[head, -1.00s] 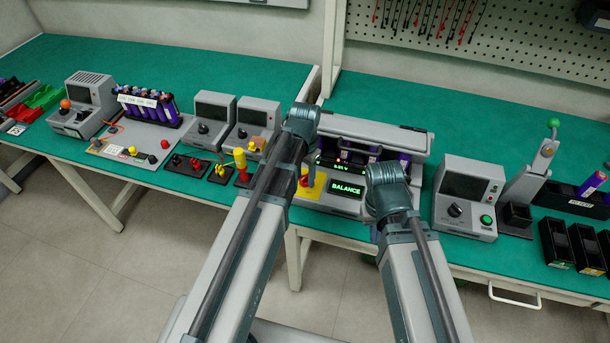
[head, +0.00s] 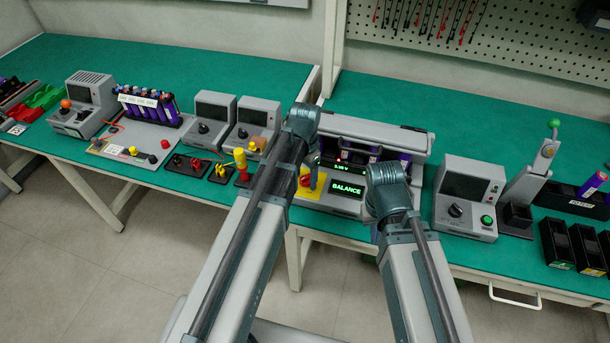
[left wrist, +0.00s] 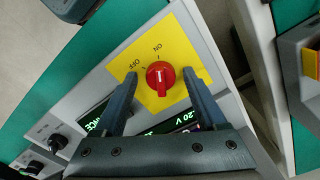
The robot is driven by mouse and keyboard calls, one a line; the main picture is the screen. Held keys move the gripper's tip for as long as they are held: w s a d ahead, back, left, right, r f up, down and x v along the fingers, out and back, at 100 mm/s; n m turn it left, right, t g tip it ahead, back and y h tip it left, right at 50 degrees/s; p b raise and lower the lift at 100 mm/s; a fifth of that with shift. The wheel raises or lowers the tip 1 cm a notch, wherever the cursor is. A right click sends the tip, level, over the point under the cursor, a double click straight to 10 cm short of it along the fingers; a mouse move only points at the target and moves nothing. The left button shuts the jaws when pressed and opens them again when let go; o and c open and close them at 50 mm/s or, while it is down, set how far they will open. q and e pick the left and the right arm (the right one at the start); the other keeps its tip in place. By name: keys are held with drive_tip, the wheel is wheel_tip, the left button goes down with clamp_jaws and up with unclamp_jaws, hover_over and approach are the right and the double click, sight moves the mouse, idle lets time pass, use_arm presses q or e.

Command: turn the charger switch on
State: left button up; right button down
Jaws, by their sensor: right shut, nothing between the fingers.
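The charger switch is a red knob (left wrist: 160,77) on a yellow plate (left wrist: 181,41) marked OFF and ON. In the left wrist view its white mark points roughly toward ON. The knob also shows in the head view (head: 305,181). My left gripper (left wrist: 158,78) is open, with one finger on each side of the knob and visible gaps between. It also shows in the head view (head: 314,172), partly behind its arm. The charger (head: 408,138) has a lit BALANCE screen (head: 347,189) and a lit voltage readout. My right gripper (head: 371,208) is shut and empty, mostly hidden by its arm.
A grey unit with a green button (head: 487,221) stands right of the charger. Yellow and red plugs (head: 240,160) on black bases stand to its left. Several batteries and other grey units fill the left bench. Green bench top is clear behind them.

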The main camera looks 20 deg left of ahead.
sight(305, 177)
use_arm(q)
drive_tip(key=shift+r, duration=0.15)
wheel_tip(305, 177, up, 14)
drive_tip(key=p, duration=1.4)
drive_tip(key=shift+f, duration=0.2)
drive_tip(key=s+d+n, duration=0.1)
drive_tip(key=s+d, duration=0.4)
drive_tip(key=s, duration=0.2)
drive_tip(key=s+d+n+y, duration=0.1)
drive_tip(key=s+d, duration=0.4)
drive_tip(key=s, duration=0.2)
drive_tip(key=shift+s+d+n, duration=0.15)
drive_tip(key=shift+s+n, duration=0.15)
drive_tip(key=shift+n, duration=0.1)
